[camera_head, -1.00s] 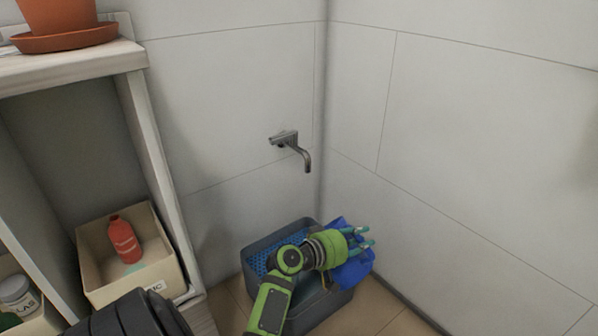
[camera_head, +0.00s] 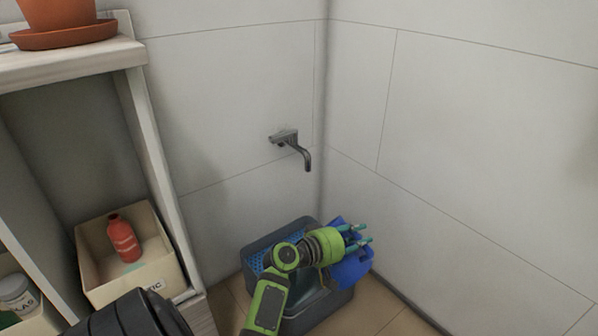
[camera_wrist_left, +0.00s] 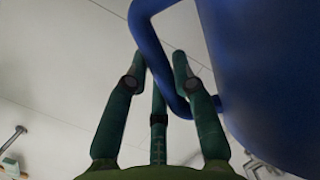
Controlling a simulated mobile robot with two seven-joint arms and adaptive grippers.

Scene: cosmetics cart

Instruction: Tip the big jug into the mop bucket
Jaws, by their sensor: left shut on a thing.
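The big blue jug (camera_head: 350,270) is held by my left gripper (camera_head: 360,240) over the right side of the mop bucket. The grey mop bucket (camera_head: 252,250) stands on the floor in the corner, with a blue perforated part at its left. My arm and the jug hide much of its inside. In the left wrist view the jug's body (camera_wrist_left: 270,70) fills the right side, and my left gripper's fingers (camera_wrist_left: 165,75) are at its handle loop (camera_wrist_left: 142,30). I cannot tell the jug's exact tilt or whether liquid runs out. My right gripper is not in view.
A wall spout (camera_head: 295,148) sticks out above the bucket. A shelf (camera_head: 155,150) at the left holds a bin (camera_head: 150,280) with a red bottle (camera_head: 124,238), and a plant pot (camera_head: 55,8) on top. White walls close in behind the bucket.

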